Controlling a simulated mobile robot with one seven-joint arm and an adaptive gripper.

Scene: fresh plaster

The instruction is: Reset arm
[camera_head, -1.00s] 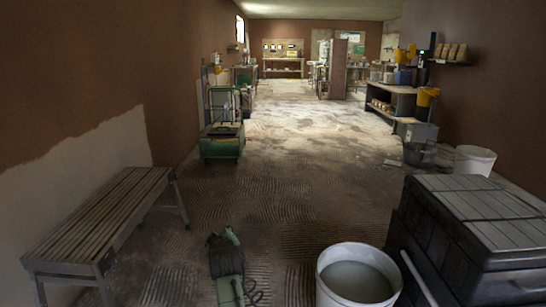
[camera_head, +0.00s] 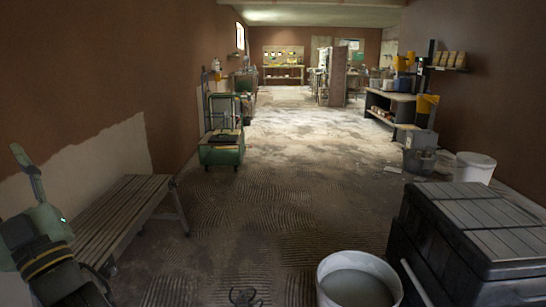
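My arm shows at the lower left, with a green-grey link (camera_head: 45,222), a dark joint with a yellow band and a thin part pointing up. It covers part of the bench's near end in the picture. A small dark claw-like shape (camera_head: 244,297) shows at the bottom centre, cut off by the picture edge. It may be my gripper, but I cannot be sure. Whether its fingers are open or shut is too small to tell. I see no object held.
A slatted bench (camera_head: 120,215) stands along the left wall. A white bucket (camera_head: 322,270) of grey stuff stands at the front, beside a large dark chest (camera_head: 480,215). A green cart (camera_head: 221,152) is farther back left. Another white bucket (camera_head: 474,168) stands right. The middle floor is clear.

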